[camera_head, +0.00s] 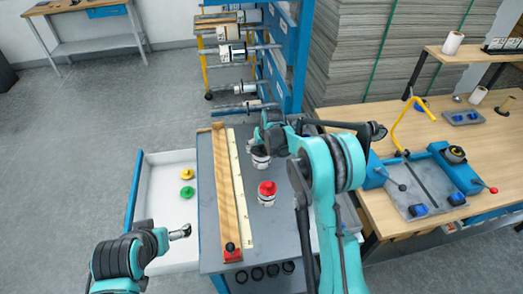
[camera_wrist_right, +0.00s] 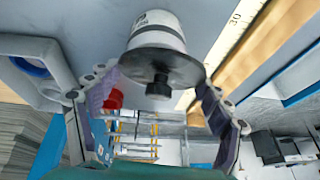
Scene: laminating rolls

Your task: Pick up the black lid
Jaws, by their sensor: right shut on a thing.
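The black lid (camera_wrist_right: 160,68) shows in the right wrist view as a dark disc with a black knob, on the end of a white cylindrical container (camera_wrist_right: 157,28). My right gripper (camera_wrist_right: 158,88) has one finger on each side of the lid, closed at its rim. In the head view my right gripper (camera_head: 268,130) is over the same white container (camera_head: 260,162) on the grey worktop and hides the lid. My left gripper (camera_head: 184,232) is away from it, at the lower left over the white drawer; its fingers are too small to read.
A red-lidded white container (camera_head: 267,193) stands near my right arm. A wooden strip and yellow ruler (camera_head: 238,190) lie along the worktop's left side. Green (camera_head: 187,192) and yellow (camera_head: 187,173) discs lie in the white drawer (camera_head: 165,215). A roll rack (camera_head: 235,55) stands behind.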

